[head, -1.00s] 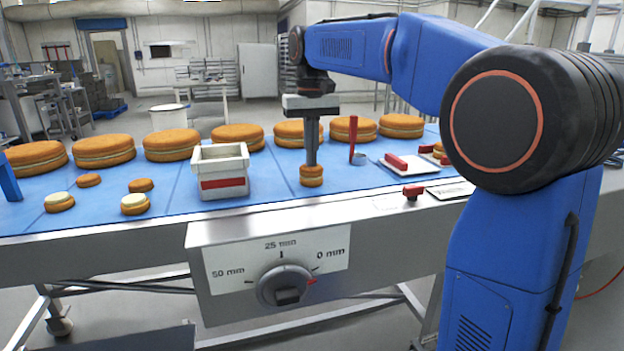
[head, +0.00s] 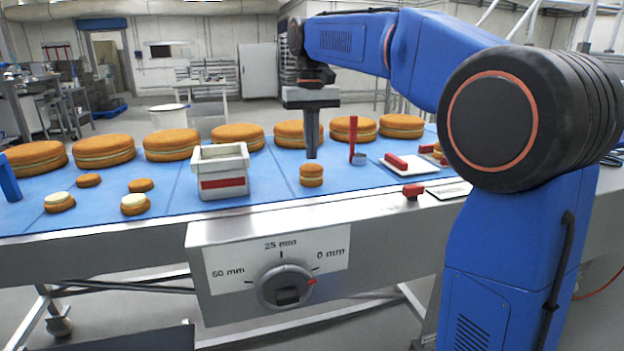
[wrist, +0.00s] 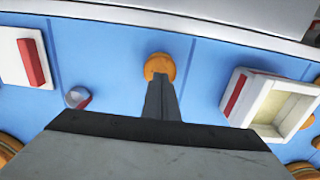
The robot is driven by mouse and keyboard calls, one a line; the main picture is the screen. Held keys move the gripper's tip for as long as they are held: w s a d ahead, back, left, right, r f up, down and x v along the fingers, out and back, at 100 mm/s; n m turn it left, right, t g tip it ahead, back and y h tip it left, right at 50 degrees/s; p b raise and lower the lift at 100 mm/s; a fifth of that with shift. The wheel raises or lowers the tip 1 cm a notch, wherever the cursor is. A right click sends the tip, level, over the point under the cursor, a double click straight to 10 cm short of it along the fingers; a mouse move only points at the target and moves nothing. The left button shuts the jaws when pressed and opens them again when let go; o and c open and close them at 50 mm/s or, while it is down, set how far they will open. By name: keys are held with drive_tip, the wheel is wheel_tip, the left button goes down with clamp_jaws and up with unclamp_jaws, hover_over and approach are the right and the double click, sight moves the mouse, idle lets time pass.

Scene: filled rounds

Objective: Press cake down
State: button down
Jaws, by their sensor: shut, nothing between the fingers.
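A small cake (head: 311,175) with orange-brown layers and a pale filling line stands upright on the blue belt (head: 270,178), right of the white box. It also shows in the wrist view (wrist: 160,66), partly hidden behind my fingers. My gripper (head: 311,156) is shut and empty, pointing down just above the cake, with a small gap between the fingertips and its top. Two small filled rounds with pale tops, one (head: 59,201) at the left and one (head: 135,203) nearer the box, sit on the belt. Two small plain rounds (head: 88,180) (head: 141,185) lie behind them.
Large filled cakes (head: 172,144) line the far side. A white box with a red band (head: 221,191) stands left of my gripper. A cup with a red handle (head: 358,158) and a white tray (head: 411,170) are right. A dial (head: 286,287) is on the front panel.

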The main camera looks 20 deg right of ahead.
drive_tip(key=shift+r, duration=3)
